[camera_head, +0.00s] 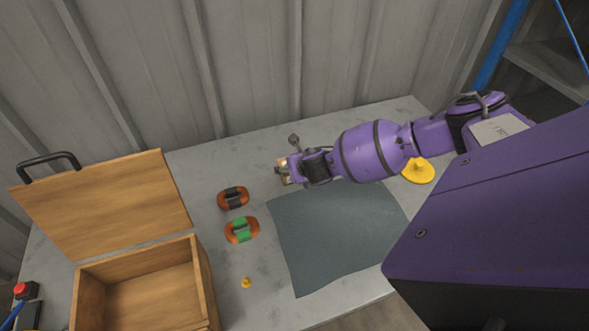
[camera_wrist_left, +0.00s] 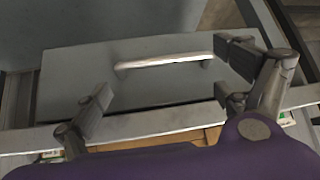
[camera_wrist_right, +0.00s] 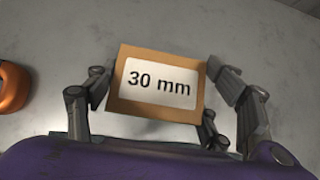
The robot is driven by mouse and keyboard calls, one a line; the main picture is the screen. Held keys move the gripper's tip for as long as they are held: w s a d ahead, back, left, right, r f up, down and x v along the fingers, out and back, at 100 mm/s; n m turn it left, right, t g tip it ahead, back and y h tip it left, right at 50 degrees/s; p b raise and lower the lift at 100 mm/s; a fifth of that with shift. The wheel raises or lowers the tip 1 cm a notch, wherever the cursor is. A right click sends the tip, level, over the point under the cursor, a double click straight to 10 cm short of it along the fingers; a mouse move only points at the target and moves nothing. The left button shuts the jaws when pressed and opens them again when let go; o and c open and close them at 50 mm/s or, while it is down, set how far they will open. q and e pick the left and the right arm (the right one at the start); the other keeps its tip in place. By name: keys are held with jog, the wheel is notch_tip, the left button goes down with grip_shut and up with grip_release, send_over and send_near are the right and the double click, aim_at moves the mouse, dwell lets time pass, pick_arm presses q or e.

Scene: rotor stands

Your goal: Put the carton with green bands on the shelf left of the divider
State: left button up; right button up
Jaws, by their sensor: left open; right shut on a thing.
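My right gripper (camera_head: 284,172) is above the far middle of the grey table and shut on a small brown carton, whose white label reads "30 mm" in the right wrist view (camera_wrist_right: 155,85). Its fingers (camera_wrist_right: 155,88) are on either side of the carton; no green bands show on its visible face. My left gripper (camera_wrist_left: 163,82) is open and empty in the left wrist view, over a grey drawer-like front with a pale bar handle (camera_wrist_left: 165,62). The head view does not show it. I see no carton with clear green bands, no shelf divider.
An open wooden box (camera_head: 205,285) stands at the left.

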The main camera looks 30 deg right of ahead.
jog(key=c, duration=0.3)
